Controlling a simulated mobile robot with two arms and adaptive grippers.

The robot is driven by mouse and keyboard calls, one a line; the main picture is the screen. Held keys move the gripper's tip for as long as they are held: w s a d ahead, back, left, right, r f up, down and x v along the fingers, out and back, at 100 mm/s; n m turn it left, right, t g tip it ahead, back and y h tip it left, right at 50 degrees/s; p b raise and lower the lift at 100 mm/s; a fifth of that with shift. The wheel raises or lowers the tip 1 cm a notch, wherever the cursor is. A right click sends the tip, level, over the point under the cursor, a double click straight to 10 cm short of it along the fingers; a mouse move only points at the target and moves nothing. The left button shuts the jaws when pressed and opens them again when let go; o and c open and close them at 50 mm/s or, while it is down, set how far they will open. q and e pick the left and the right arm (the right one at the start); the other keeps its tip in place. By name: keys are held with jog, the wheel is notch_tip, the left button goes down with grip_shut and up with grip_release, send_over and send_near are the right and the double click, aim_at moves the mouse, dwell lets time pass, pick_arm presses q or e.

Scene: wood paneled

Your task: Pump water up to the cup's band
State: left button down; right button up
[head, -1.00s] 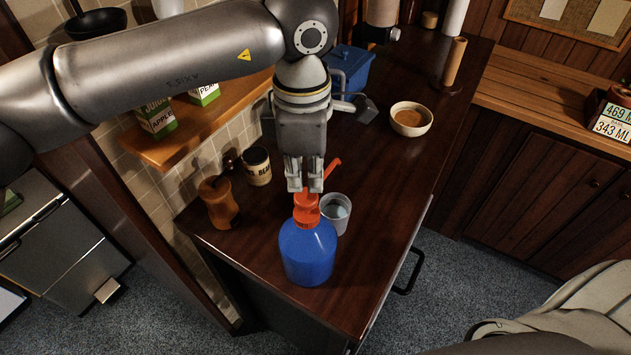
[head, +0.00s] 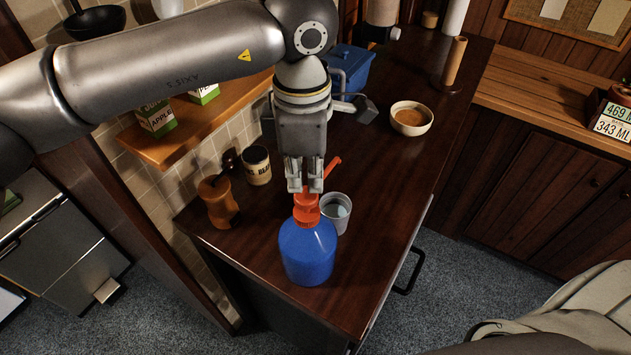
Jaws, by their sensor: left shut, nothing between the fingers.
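A blue bottle (head: 307,255) with an orange pump top (head: 306,211) stands upright near the front of the dark counter. A grey cup (head: 337,215) stands just behind and right of it, with what looks like water inside. The pump's orange spout points up and right, toward the cup's side. I cannot make out a band on the cup. My left gripper (head: 305,187) points straight down with its fingers shut and empty. Its fingertips are right at the pump head and seem to touch it. My right gripper is not in view.
A wooden grinder (head: 218,203) and a labelled jar (head: 257,166) stand left of the bottle. A bowl (head: 410,118) and a blue bin (head: 349,68) are farther back. A shelf with cartons (head: 156,118) juts out at left. The counter right of the cup is clear.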

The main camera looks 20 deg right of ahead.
aim_at(306, 195)
pick_arm(q)
jog(key=shift+f+b, duration=1.7)
jog(key=shift+f, duration=0.2)
jog(key=shift+r, duration=0.25)
jog(key=shift+r+p, duration=0.65)
jog(key=shift+r, duration=0.85)
jog(key=shift+r, duration=0.15)
jog(key=shift+r+p, duration=1.25)
jog(key=shift+r, duration=1.15)
